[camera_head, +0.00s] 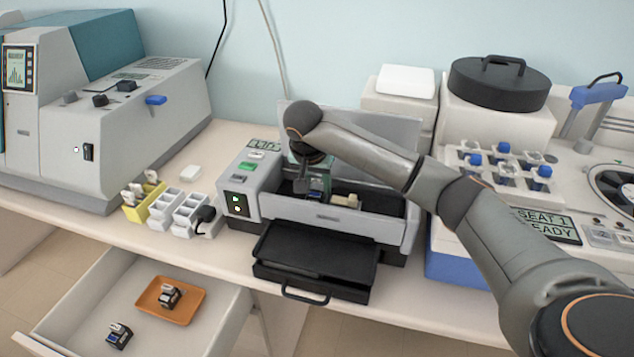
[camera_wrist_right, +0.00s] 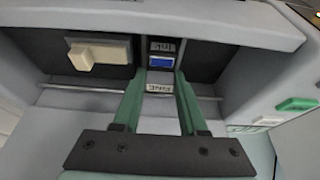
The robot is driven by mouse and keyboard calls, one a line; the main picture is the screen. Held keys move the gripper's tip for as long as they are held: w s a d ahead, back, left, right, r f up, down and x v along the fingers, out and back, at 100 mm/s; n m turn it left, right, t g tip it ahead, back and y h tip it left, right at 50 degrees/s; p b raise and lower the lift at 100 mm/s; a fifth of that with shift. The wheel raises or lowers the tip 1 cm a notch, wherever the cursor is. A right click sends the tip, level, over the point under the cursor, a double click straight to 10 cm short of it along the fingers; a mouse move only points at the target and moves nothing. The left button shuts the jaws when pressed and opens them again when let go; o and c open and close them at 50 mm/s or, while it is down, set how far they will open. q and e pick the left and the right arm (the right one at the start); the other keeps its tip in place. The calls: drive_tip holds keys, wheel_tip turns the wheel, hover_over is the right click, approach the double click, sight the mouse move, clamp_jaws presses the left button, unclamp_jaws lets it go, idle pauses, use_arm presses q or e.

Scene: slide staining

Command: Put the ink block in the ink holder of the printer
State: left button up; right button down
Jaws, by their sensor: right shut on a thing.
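The printer (camera_head: 340,214) stands in the middle of the table with its grey lid raised. My right gripper (camera_head: 308,178) reaches down into its open bay from above. In the right wrist view, its green fingers (camera_wrist_right: 161,85) are shut on the ink block (camera_wrist_right: 160,62), a dark block with a blue face. The block is inside the bay, by a label reading INK. The ink holder is largely hidden, and I cannot tell whether the block is seated. My left gripper is not in view.
A cream lever block (camera_wrist_right: 99,55) sits beside the ink block in the bay. A black tray (camera_head: 315,262) juts from the printer's front. An open drawer (camera_head: 70,297) holds an orange tray (camera_head: 182,308) and dark blocks. Slide racks (camera_head: 172,210) stand left; a centrifuge (camera_head: 610,185) stands right.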

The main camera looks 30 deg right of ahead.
drive_tip(key=shift+f, duration=0.2)
drive_tip(key=shift+c, duration=2.2)
unclamp_jaws()
drive_tip(key=shift+f, duration=0.15)
drive_tip(key=shift+r, duration=0.4)
drive_tip(key=v, duration=1.1)
drive_tip(key=shift+s+a+r, duration=0.2)
